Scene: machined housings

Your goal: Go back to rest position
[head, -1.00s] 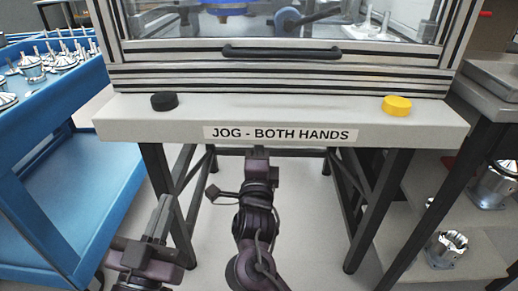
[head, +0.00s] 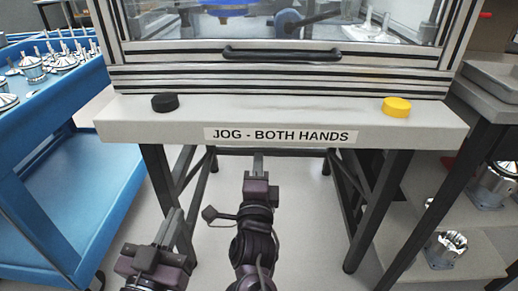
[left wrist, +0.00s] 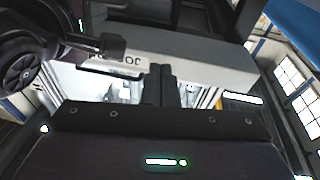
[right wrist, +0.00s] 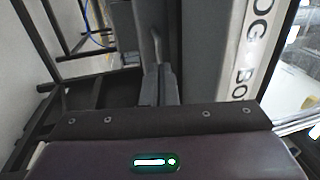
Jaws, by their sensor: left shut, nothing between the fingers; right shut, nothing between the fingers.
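My left gripper (head: 170,226) is low at the lower left of the head view, below the ledge and in front of the bench's left leg. Its fingers are together with nothing between them; they also show in the left wrist view (left wrist: 161,84). My right gripper (head: 258,163) is at the lower middle, its tip just below the ledge with the JOG - BOTH HANDS label (head: 280,135). Its fingers are shut and empty, and they show in the right wrist view (right wrist: 159,84). Neither gripper visibly holds anything.
The white ledge (head: 300,112) carries a black button (head: 164,103) and a yellow button (head: 397,106). A blue cart (head: 75,195) with metal parts stands left. A dark-legged table (head: 490,120) and shelf with housings (head: 446,248) stand right. Floor is open beneath the ledge.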

